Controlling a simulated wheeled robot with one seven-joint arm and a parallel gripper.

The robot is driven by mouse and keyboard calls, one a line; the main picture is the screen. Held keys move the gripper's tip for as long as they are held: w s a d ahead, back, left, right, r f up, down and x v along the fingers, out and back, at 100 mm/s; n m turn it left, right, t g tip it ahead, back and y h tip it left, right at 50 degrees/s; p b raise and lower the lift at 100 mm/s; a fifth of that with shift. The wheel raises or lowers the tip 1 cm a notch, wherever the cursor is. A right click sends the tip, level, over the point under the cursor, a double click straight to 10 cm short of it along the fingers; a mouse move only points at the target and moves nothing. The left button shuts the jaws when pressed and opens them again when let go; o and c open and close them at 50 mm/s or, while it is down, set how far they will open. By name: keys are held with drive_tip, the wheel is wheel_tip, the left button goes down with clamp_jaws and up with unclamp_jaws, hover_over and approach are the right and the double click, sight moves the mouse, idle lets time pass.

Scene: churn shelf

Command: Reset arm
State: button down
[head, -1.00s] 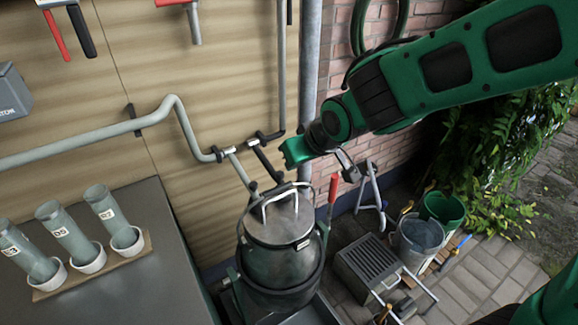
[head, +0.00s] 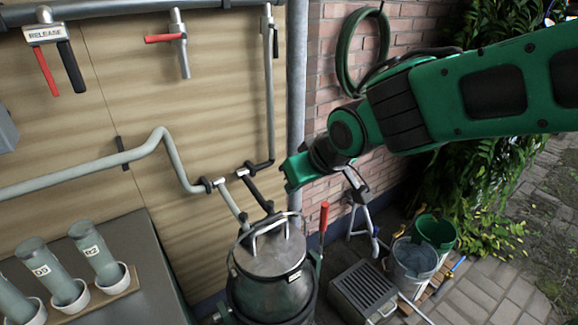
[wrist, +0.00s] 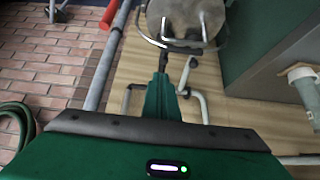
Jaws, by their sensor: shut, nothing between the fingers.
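My green arm reaches in from the right in the head view. My gripper (head: 291,174) is shut and empty, in front of the panel and pipes, above and slightly right of the churn. In the wrist view the gripper (wrist: 162,82) points toward the churn (wrist: 184,20), apart from it as far as I can tell. The metal churn (head: 270,275) stands upright with its lid and handle on; its lower part is cut off by the frame in the head view.
A wall pipe (head: 70,180) runs to black couplings near my gripper. A red-and-black release lever (head: 52,62) and a red-handled valve (head: 170,39) hang above. Tubes in cups (head: 97,255) stand on the bench. A grey crate (head: 363,293) and buckets (head: 412,258) stand at right.

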drive_tip(key=s+d+f+m+g+h, duration=0.1)
drive_tip(key=s+d+m+h, duration=0.15)
drive_tip(key=d, duration=0.95)
drive_tip(key=s+d+f+m+g+h, duration=0.1)
drive_tip(key=s+d+m+h, duration=0.15)
drive_tip(key=d, duration=0.85)
drive_tip(key=s+d+f+m+g+y, duration=0.1)
drive_tip(key=s+d+m+g, duration=0.3)
drive_tip(key=s+d, duration=1)
drive_tip(key=s+m, duration=0.3)
drive_tip(key=s, duration=0.1)
drive_tip(key=shift+f, duration=0.3)
